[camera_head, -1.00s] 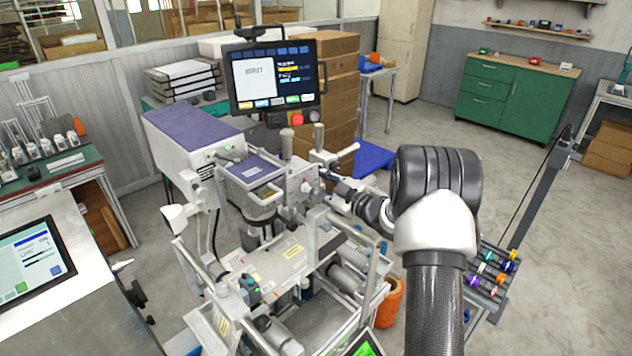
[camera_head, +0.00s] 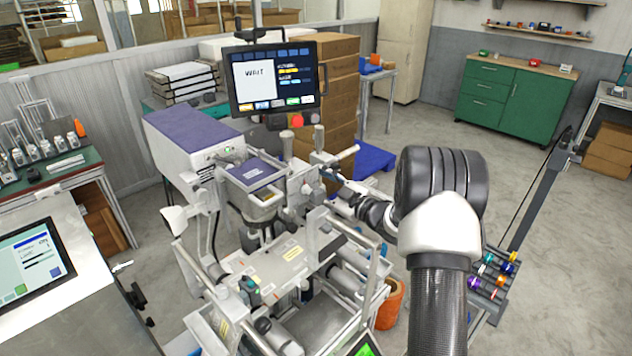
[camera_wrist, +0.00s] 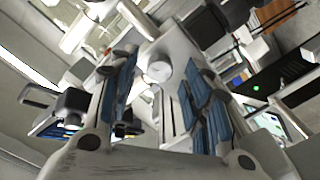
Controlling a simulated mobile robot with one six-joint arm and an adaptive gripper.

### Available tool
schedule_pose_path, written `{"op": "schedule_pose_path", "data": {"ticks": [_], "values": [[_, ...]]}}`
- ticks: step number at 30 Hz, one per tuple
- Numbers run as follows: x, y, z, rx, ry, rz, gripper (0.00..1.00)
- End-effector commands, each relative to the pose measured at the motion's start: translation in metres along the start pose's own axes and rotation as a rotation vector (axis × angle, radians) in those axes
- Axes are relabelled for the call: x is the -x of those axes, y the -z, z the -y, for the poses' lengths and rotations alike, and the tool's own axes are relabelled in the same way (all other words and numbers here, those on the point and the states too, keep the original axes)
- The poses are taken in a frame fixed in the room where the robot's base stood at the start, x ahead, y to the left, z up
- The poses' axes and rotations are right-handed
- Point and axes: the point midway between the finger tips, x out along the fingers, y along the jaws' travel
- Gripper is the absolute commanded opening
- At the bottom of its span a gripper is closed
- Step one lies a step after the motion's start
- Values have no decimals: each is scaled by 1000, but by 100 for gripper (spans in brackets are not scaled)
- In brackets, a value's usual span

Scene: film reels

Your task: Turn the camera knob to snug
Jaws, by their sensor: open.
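The machine (camera_head: 285,260) stands in the middle of the head view, with several pale grey knobs and levers on its upper part. I cannot tell for sure which one is the camera knob. In the wrist view, a round, pale grey knob-like end (camera_wrist: 158,72) lies ahead, between the two fingers in the picture. My gripper (camera_wrist: 159,92) is open, with blue-padded fingers on either side of that end. No contact shows, and the depth gap is hard to judge. In the head view, my gripper (camera_head: 337,181) is small beside the machine's upper right, partly hidden by its parts.
A dark monitor (camera_head: 274,77) stands above the machine. A purple-topped housing (camera_head: 187,133) is to its left. A tablet-like screen (camera_head: 33,262) is at lower left. An orange cylinder (camera_head: 392,305) stands low at the right. Open floor lies toward the green cabinet (camera_head: 512,98).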

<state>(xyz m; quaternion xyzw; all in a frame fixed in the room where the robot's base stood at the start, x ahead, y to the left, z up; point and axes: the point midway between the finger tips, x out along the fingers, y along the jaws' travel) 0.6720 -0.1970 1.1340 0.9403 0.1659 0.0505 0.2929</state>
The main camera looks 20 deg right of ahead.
Motion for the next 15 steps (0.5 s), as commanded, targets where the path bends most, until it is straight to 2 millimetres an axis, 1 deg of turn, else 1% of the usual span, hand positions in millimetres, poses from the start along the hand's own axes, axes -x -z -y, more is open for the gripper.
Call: {"op": "schedule_pose_path", "data": {"ticks": [9, 12, 15], "values": [[67, 0, -2, 0, -5, 2, 44], [85, 0, -1, 0, -4, 1, 44], [98, 0, -1, 0, -3, 0, 44]]}}
